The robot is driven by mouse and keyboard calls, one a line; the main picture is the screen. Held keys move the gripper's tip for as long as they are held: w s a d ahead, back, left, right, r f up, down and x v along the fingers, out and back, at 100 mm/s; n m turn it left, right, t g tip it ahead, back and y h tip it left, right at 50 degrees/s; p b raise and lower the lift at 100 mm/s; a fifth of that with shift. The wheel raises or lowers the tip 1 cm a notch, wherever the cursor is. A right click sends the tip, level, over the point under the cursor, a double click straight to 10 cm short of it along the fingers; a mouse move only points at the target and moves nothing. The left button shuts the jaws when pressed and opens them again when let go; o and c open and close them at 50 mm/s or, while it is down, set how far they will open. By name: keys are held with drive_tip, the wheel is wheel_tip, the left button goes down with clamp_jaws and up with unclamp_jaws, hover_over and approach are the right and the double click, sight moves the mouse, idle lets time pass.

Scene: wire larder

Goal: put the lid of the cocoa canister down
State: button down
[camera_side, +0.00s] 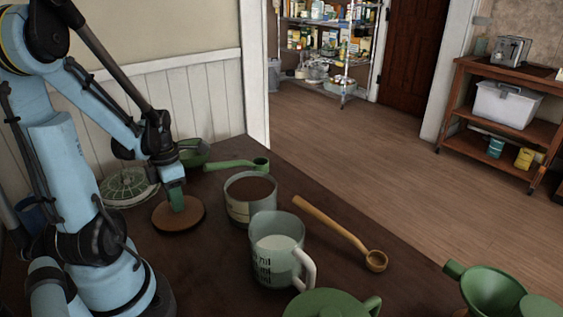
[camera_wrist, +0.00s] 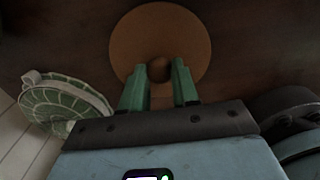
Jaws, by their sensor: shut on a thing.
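The cocoa canister's lid (camera_side: 187,219) is a round brown disc, low over the dark table left of the open canister. It also shows in the wrist view (camera_wrist: 190,40), with a small round knob in its middle. My gripper (camera_side: 176,203) is above the lid, its green fingers shut on the knob; the wrist view shows the fingers (camera_wrist: 158,72) on both sides of it. I cannot tell whether the lid touches the table. The canister (camera_side: 238,213) stands upright and uncovered, with brown powder inside.
A measuring cup (camera_side: 273,262) with white contents stands in front of the canister. A wooden ladle (camera_side: 335,230) lies to the right. Behind are a green scoop (camera_side: 233,165), a green bowl (camera_side: 194,153) and a round green-and-white strainer-like item (camera_side: 122,187). A green lidded pot (camera_side: 325,304) is in front.

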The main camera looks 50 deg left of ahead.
drive_tip(key=shift+f, duration=0.2)
drive_tip(key=c, duration=0.8)
unclamp_jaws()
drive_tip(key=shift+c, duration=0.2)
wheel_tip(320, 180, up, 12)
drive_tip(key=w+d+m+t, duration=0.3)
drive_tip(key=w+d+m, duration=0.3)
drive_tip(key=m, duration=1.2)
drive_tip(key=w+d+m+t, duration=0.4)
drive_tip(key=w+d+m, duration=0.2)
drive_tip(key=d+m, duration=0.9)
drive_tip(key=f+m, duration=0.1)
drive_tip(key=m, duration=0.2)
